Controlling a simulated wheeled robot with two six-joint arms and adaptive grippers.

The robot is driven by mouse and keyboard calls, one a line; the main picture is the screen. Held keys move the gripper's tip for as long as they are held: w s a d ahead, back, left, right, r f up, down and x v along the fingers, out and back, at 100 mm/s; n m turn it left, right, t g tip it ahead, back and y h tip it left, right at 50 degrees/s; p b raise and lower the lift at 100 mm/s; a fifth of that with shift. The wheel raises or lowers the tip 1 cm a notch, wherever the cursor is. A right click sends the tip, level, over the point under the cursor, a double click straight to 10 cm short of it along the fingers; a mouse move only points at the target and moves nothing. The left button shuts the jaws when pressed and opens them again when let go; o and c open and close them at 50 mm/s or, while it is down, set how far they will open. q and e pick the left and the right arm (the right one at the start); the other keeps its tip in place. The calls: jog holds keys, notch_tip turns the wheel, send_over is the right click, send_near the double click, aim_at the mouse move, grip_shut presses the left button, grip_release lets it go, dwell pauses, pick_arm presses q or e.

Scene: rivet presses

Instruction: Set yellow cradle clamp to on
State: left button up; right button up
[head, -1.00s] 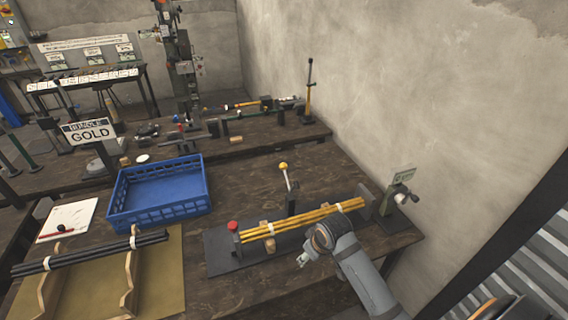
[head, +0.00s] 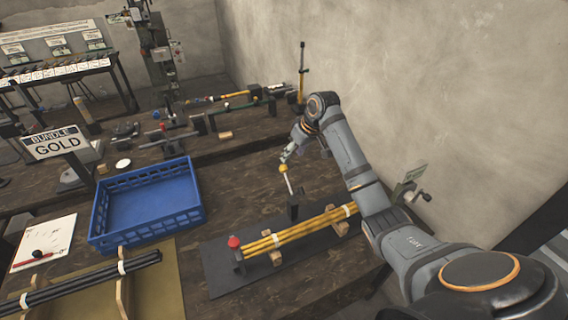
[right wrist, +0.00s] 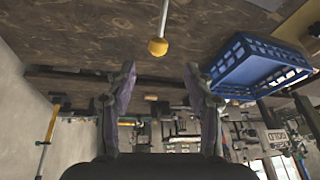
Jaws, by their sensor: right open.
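The yellow cradle clamp is a lever with a yellow ball knob (head: 283,168) on a dark post (head: 293,207) behind the cradle. Its pale rod leans slightly left. My right gripper (head: 288,153) is open and empty, just above and behind the knob in the head view. In the right wrist view the yellow knob (right wrist: 158,47) lies ahead of the two spread fingertips (right wrist: 160,72), centred between them and apart from both. Yellow rods (head: 300,229) with white bands lie in the cradle on a dark base. My left gripper is not in view.
A blue crate (head: 190,215) stands left of the cradle, behind dark rods (head: 85,280) on wooden supports. A red knob (head: 234,242) sits at the cradle's left end. A small sign and crank (head: 412,190) stand at the right. A bench with tools lies behind.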

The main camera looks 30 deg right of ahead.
aim_at(284, 166)
jog(key=x, duration=0.4)
jog(key=shift+w+f+p, duration=0.1)
jog(key=shift+w+p, duration=0.1)
jog(key=shift+p, duration=0.2)
jog(key=x, duration=0.5)
jog(key=shift+w+d+p, duration=0.1)
jog(key=shift+w+p, duration=0.2)
jog(key=shift+w, duration=0.05)
jog(key=shift+s, duration=0.1)
jog(key=shift+f, duration=0.1)
jog(key=shift+c, duration=0.9)
jog(key=c, duration=0.5)
grip_shut()
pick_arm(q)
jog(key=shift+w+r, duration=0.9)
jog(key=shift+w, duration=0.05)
